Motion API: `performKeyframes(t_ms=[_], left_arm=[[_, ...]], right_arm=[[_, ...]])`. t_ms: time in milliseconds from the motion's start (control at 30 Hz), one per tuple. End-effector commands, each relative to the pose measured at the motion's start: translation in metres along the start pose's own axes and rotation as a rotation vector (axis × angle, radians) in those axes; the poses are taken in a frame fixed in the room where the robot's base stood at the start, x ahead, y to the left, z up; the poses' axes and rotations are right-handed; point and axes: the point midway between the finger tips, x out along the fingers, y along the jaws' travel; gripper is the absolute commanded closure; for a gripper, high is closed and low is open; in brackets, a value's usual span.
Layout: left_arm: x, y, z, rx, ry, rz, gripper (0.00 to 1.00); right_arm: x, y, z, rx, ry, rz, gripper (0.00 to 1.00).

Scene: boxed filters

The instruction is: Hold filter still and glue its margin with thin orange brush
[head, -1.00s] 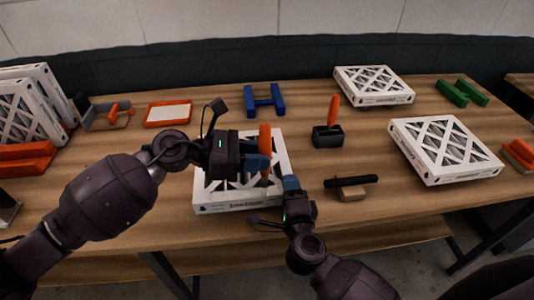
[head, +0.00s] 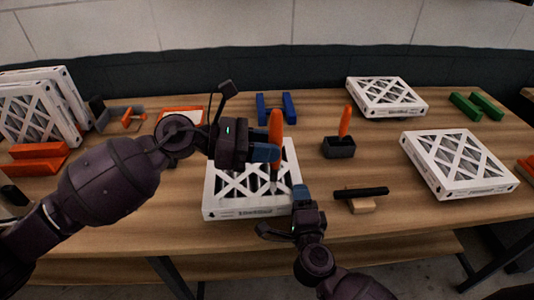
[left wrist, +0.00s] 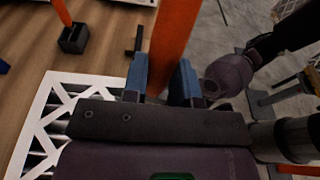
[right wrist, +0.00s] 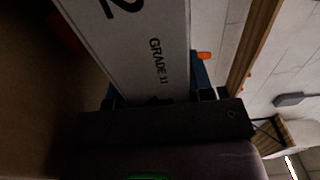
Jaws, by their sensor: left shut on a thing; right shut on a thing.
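The filter (head: 255,213) with a white lattice frame lies flat near the table's front edge. My left gripper (head: 264,153) is shut on the thin orange brush (head: 276,127), held roughly upright over the filter's right part. The brush's dark lower end reaches down to or just above the lattice; contact cannot be told. In the left wrist view the orange handle (left wrist: 173,45) passes between the fingers. My right gripper (head: 301,194) is shut on the filter's right side near the front corner. The right wrist view shows the filter's printed side wall (right wrist: 140,45) between the fingers.
A dark box (head: 339,149) holds another orange-handled tool (head: 345,120). A black-handled brush (head: 360,192) lies to the right. Other filters lie at right (head: 458,163) and back right (head: 386,97). Standing filters (head: 40,112), orange blocks (head: 37,160), a blue holder (head: 274,107) and green blocks (head: 468,104) surround.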

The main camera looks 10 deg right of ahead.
Motion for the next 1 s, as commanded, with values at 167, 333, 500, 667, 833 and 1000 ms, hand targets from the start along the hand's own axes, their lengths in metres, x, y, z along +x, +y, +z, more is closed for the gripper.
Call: performKeyframes(t_ms=[167, 333, 500, 667, 833, 1000], left_arm=[[-0.002, 0.000, 0.010, 0.002, 0.001, 0.000, 1.00], [-0.002, 0.000, 0.011, 0.001, 0.000, 0.000, 1.00], [-0.002, 0.000, 0.011, 0.001, 0.000, 0.000, 1.00], [-0.004, 0.000, 0.017, 0.003, 0.001, 0.001, 1.00], [-0.006, 0.000, 0.030, 0.005, 0.001, 0.000, 1.00], [-0.008, 0.000, 0.040, 0.002, 0.000, 0.000, 1.00]], right_arm=[[0.000, 0.001, 0.000, -0.001, 0.001, 0.001, 0.78], [0.000, 0.001, 0.000, -0.001, 0.001, 0.001, 0.78], [0.000, 0.001, 0.000, -0.001, 0.001, 0.001, 0.78], [0.000, 0.001, 0.000, -0.001, 0.001, 0.001, 0.78], [0.000, 0.001, 0.000, -0.001, 0.001, 0.001, 0.78], [0.000, 0.001, 0.000, -0.001, 0.001, 0.001, 0.78]])
